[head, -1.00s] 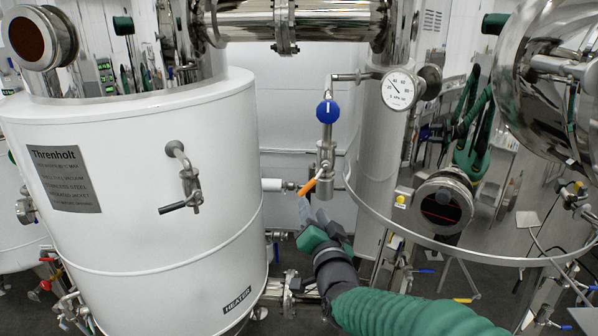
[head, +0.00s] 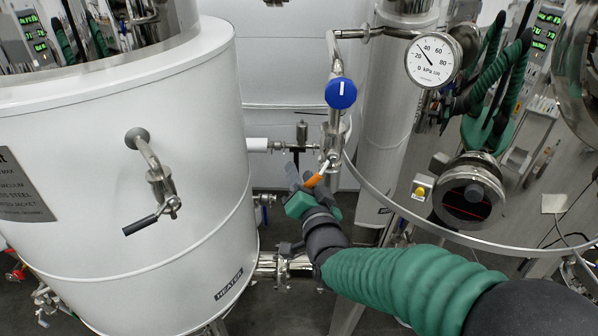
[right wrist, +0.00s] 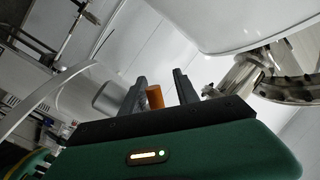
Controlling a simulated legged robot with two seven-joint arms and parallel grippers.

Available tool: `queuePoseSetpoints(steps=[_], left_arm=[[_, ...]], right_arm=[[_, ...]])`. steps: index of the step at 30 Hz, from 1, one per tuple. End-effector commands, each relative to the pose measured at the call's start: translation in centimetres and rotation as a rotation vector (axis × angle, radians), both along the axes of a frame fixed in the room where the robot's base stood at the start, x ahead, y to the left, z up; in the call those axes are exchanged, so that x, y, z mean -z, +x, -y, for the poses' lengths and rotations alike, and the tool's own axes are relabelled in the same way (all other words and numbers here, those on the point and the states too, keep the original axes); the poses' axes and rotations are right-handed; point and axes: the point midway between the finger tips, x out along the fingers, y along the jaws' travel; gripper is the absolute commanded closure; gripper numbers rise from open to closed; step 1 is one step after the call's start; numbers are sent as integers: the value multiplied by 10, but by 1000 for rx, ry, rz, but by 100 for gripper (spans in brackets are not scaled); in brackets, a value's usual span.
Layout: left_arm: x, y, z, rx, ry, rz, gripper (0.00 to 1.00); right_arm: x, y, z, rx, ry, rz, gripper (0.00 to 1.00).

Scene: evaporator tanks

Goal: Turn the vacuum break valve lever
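The valve lever is a short orange handle (head: 319,175) on the metal valve below the blue round knob (head: 341,93). It slants down to the left from the valve body. My right gripper (head: 299,180) is at the lower left end of the handle. In the right wrist view the two dark fingers of the gripper (right wrist: 160,90) are apart, and the orange handle (right wrist: 155,97) shows between them, nearer the left finger. I cannot tell whether either finger touches it. My left gripper is not in view.
A white heater tank (head: 215,130) stands close on the left, with a black-handled tap (head: 150,220) on its side. A pressure gauge (head: 433,60) is above right. A shiny metal tank with a curved rim (head: 400,205) is on the right. Pipes (head: 285,268) run below the gripper.

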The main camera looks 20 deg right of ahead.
Motion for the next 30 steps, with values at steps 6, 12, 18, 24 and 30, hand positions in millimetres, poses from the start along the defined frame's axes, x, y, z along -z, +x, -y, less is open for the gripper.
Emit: queuePoseSetpoints(steps=[6, 12, 18, 24, 30], left_arm=[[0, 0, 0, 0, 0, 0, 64], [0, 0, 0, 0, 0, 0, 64], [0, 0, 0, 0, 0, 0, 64], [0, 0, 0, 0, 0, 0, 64], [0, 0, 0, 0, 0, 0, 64]], right_arm=[[0, 1, 2, 1, 1, -1, 89], [0, 2, 1, 2, 0, 1, 100], [0, 2, 2, 3, 1, 1, 100], [-1, 2, 1, 2, 0, 2, 100], [-1, 2, 1, 2, 0, 2, 100]])
